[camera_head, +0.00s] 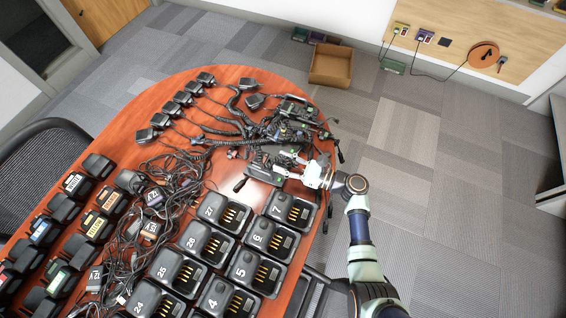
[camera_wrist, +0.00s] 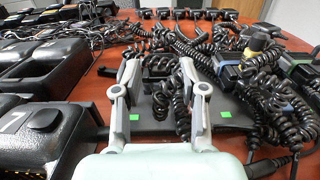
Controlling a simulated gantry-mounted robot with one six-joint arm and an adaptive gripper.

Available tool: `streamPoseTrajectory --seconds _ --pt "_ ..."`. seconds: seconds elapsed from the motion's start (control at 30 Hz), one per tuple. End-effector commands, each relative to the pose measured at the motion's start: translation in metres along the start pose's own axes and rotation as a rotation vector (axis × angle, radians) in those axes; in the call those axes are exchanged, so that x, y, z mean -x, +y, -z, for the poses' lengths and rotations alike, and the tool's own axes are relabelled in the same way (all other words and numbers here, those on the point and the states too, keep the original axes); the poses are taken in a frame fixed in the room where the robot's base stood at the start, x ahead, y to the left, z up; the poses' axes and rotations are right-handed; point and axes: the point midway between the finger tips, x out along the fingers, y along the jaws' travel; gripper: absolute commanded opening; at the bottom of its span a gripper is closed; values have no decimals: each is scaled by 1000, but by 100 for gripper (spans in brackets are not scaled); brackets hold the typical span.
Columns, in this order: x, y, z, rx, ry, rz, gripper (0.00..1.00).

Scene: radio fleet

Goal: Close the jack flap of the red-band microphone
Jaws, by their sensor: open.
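My gripper (camera_head: 284,166) is open over the right end of the table, with its arm coming in from the lower right. In the wrist view its two fingers (camera_wrist: 158,72) are spread apart. A black microphone (camera_wrist: 158,66) and a black coiled cord (camera_wrist: 180,105) show between and beyond the fingers; I cannot tell whether the fingers touch them. A dark flat plate (camera_wrist: 150,128) with green squares lies beneath the fingers. No red band is clear in either view, so I cannot tell which microphone is the red-band one. No jack flap can be made out.
Black chargers (camera_head: 254,270) stand in front of the gripper. Tangled coiled cords and microphones with blue (camera_wrist: 283,107), green (camera_wrist: 298,58) and yellow (camera_wrist: 258,42) bands crowd the right of the wrist view. More microphones (camera_head: 171,108) line the far left edge. Bare red tabletop (camera_head: 215,172) is scarce.

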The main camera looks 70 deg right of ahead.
Motion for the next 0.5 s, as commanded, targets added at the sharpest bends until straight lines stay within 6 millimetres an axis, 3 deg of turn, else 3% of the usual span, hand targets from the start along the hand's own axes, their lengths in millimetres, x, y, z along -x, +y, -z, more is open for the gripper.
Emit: streamPoseTrajectory --seconds 0.27,0.5 --pt "-3 0 0 1 0 1 42" --pt "-3 0 0 1 1 1 2"
